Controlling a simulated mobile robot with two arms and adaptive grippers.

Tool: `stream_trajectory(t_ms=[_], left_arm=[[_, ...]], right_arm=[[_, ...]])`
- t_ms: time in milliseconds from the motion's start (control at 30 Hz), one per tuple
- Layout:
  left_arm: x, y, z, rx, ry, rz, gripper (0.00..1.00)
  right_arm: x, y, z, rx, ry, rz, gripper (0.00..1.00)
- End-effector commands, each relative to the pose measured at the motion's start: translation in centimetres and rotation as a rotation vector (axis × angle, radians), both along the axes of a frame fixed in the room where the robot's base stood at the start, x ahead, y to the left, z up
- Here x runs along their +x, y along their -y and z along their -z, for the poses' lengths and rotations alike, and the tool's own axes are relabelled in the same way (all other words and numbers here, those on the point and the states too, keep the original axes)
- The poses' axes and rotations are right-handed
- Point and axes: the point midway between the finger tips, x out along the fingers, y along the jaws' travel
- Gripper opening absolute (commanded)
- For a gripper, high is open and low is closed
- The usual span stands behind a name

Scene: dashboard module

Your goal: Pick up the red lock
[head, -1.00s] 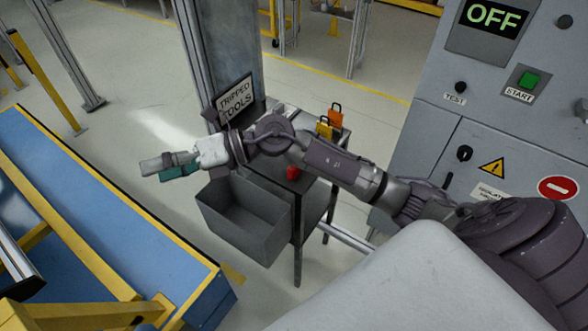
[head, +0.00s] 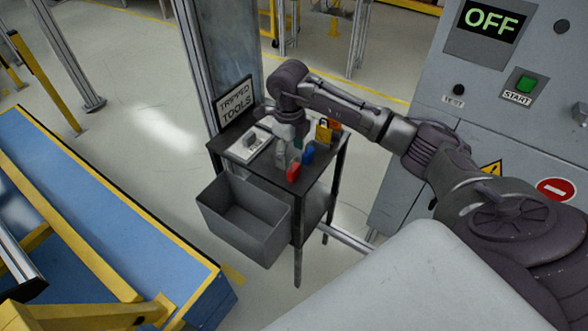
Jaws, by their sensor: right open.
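The red lock (head: 293,173) stands near the front edge of the small dark table (head: 262,179). My right gripper (head: 283,158) points down over the table, just behind and to the left of the red lock. It is open and looks empty; its fingers are small in the picture, and I cannot tell whether they touch the lock. My left gripper is not in view.
A white board (head: 246,146) and a "Tripped Tools" sign (head: 236,103) are to the left. A grey bin (head: 243,222) hangs in front.

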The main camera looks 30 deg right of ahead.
Motion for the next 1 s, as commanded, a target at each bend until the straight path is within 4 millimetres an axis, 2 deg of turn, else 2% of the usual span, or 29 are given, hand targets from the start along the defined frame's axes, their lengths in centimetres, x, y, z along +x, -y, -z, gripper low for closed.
stream_trajectory(t_ms=[100,267,433,600,867,1000], left_arm=[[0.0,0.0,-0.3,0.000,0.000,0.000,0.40],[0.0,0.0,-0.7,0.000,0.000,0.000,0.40],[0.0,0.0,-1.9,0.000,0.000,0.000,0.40],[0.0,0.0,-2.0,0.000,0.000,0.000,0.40],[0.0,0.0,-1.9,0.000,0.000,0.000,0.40],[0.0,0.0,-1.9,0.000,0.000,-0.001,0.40]], right_arm=[[0.0,0.0,1.3,0.001,0.000,0.001,0.73],[-0.1,0.1,2.2,0.001,-0.002,0.001,0.73],[-0.3,0.7,4.6,0.002,-0.003,0.001,0.73],[-0.2,0.7,6.6,0.002,-0.001,0.000,0.73],[-0.2,0.7,6.9,0.002,0.001,-0.001,0.73],[-0.2,0.7,6.9,0.002,0.001,-0.001,0.50]])
